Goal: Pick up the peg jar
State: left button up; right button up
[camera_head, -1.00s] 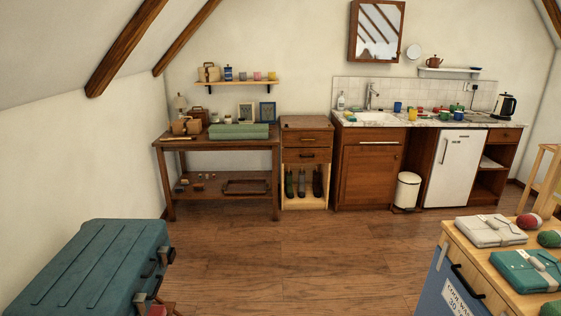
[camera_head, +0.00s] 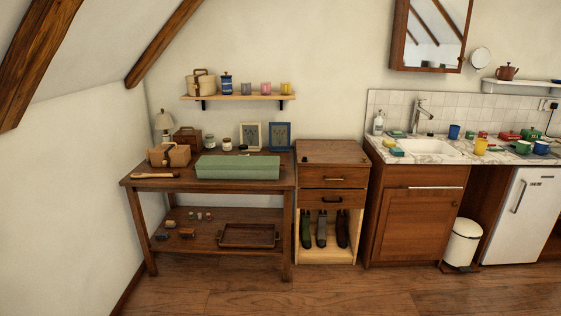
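I cannot tell for sure which thing is the peg jar. Two small jars with lids, one (camera_head: 210,144) and another (camera_head: 227,145), stand at the back of the wooden table (camera_head: 150,184), behind a long green case (camera_head: 237,168). A dark blue lidded jar (camera_head: 226,86) stands upright on the wall shelf (camera_head: 240,97) above. What these jars hold is too small to make out. Neither of my grippers is in view.
A wicker basket (camera_head: 169,155), a lamp (camera_head: 164,122) and two picture frames crowd the tabletop. A drawer cabinet (camera_head: 332,178) stands right of it, then the sink counter (camera_head: 405,152) and a white bin (camera_head: 463,243). The floor (camera_head: 235,290) in front is clear.

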aim_at(247, 152)
jog(key=i+l+u, duration=0.15)
jog(key=i, duration=0.4)
jog(key=i+l+u, duration=0.2)
jog(key=i, duration=0.35)
jog(key=i+l+u, duration=0.15)
jog(key=i+l, duration=0.15)
jog(key=i, duration=0.2)
jog(key=i+j+z, duration=0.1)
jog(key=i, duration=0.45)
